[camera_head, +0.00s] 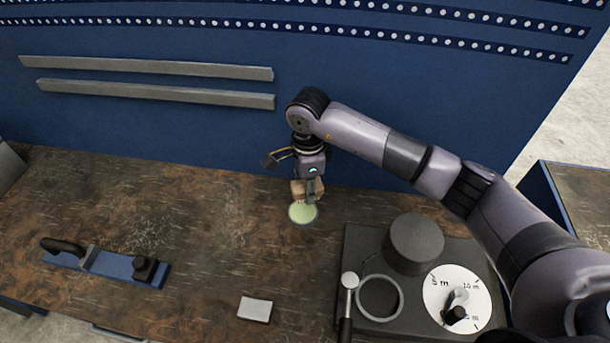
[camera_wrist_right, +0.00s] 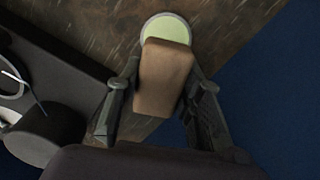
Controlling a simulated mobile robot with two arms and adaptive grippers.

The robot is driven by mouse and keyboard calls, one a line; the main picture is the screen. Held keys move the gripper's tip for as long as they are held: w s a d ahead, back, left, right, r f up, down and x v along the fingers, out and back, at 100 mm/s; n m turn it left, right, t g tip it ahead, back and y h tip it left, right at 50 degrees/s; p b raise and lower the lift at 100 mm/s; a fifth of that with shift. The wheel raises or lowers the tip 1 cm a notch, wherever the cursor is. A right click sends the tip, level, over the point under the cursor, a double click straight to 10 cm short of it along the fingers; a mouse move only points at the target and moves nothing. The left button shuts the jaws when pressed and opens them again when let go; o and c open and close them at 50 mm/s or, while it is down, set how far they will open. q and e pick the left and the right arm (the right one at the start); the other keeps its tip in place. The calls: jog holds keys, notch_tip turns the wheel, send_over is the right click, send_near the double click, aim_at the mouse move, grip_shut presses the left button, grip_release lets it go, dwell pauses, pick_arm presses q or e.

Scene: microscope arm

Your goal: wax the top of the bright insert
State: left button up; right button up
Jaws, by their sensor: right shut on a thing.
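A pale green round disc with a light rim, which looks like the bright insert (camera_head: 302,213), lies on the brown worktable in the head view. My right gripper (camera_head: 308,192) is shut on a tan block (camera_head: 300,188), which looks like the wax. In the right wrist view, the block (camera_wrist_right: 164,80) sits between the two fingers (camera_wrist_right: 160,100), and its far end overlaps the edge of the disc (camera_wrist_right: 167,28). I cannot tell whether the block touches the disc or is just above it. My left gripper is not in view.
On the brown table (camera_head: 200,210) lie a blue plane-like tool (camera_head: 105,268) at left and a small grey block (camera_head: 255,309) at front. A dark plate with a black cylinder (camera_head: 414,243), ring (camera_head: 379,298) and white dial (camera_head: 450,290) stands at right. A blue wall (camera_head: 200,130) rises behind.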

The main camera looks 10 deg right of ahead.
aim_at(305, 212)
jog(key=shift+w+a+f+m, duration=0.25)
jog(key=shift+w+a+m, duration=0.05)
jog(key=shift+m, duration=0.5)
jog(key=shift+f, duration=0.15)
jog(key=shift+f+b, duration=1.25)
jog(key=shift+f, duration=1.7)
jog(key=shift+f+b, duration=0.5)
jog(key=shift+f, duration=0.1)
jog(key=shift+r+p, duration=0.3)
jog(key=shift+r, duration=0.65)
jog(key=shift+r+p, duration=1.25)
jog(key=shift+r, duration=1.45)
